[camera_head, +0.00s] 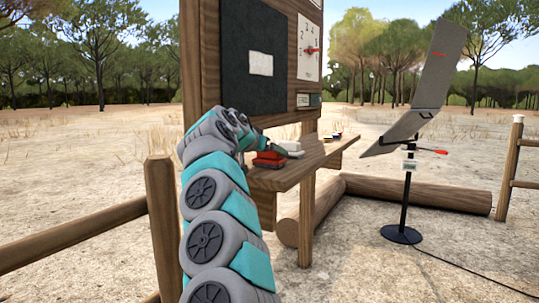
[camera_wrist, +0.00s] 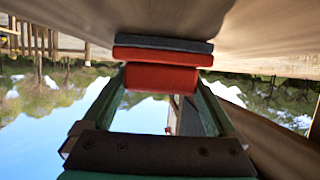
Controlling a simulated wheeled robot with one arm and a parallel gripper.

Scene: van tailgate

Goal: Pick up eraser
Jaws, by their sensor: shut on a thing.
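The eraser has a red body with a dark grey layer and a narrower red grip block. In the head view the eraser (camera_head: 268,161) is at the left end of the wooden shelf, partly hidden by my arm. In the wrist view, which is upside down, the eraser (camera_wrist: 162,53) lies across the tips of my gripper (camera_wrist: 162,80). The two green fingers are shut on its red grip block, one on each side. The dark layer faces the shelf surface. I cannot tell whether it touches the shelf.
White items (camera_head: 291,147) lie on the shelf (camera_head: 312,160) just right of the eraser. A wooden board with a dark panel (camera_head: 248,90) rises behind. A wooden fence rail (camera_head: 75,232) is left of my arm. A stand with a tilted panel (camera_head: 407,180) is at right.

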